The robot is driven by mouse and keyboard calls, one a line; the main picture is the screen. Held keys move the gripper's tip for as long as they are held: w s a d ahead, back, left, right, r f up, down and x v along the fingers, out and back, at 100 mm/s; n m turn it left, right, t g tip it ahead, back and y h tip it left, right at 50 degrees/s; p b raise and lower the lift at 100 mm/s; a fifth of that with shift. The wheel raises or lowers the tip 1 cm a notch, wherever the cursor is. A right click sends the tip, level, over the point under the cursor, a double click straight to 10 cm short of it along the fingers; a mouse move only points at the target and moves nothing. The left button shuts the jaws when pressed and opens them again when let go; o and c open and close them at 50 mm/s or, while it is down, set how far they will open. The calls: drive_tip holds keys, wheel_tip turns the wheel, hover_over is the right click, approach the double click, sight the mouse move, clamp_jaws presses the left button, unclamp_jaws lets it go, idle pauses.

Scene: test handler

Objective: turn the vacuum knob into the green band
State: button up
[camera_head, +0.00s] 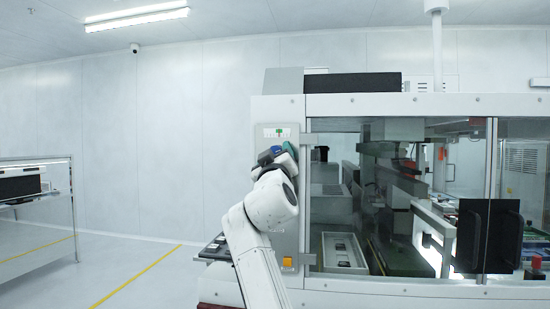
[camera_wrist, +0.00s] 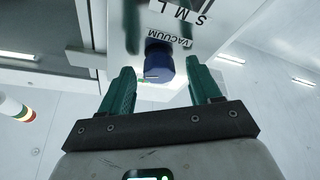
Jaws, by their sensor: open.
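The vacuum knob (camera_wrist: 159,66) is a dark blue round knob below a white VACUUM label (camera_wrist: 170,37) in the wrist view. My gripper (camera_wrist: 159,80) is open, with one green finger on each side of the knob. In the head view my gripper (camera_head: 284,152) is at the upper part of the light control panel (camera_head: 291,196), and the knob is largely hidden there. A small display (camera_head: 277,132) with a green patch sits above it. I cannot read where the knob points relative to a green band.
The handler's glazed cabinet (camera_head: 390,98) fills the right side. A yellow-framed button (camera_head: 287,263) is low on the panel. Black trays (camera_head: 215,249) sit left of my arm. A glass-sided bench (camera_head: 35,213) stands far left, with open floor between.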

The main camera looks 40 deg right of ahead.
drive_tip(key=shift+s+f, duration=0.1)
drive_tip(key=b+v, duration=0.3)
drive_tip(key=v, duration=0.7)
drive_tip(key=shift+s+a, duration=0.2)
drive_tip(key=shift+f, duration=0.1)
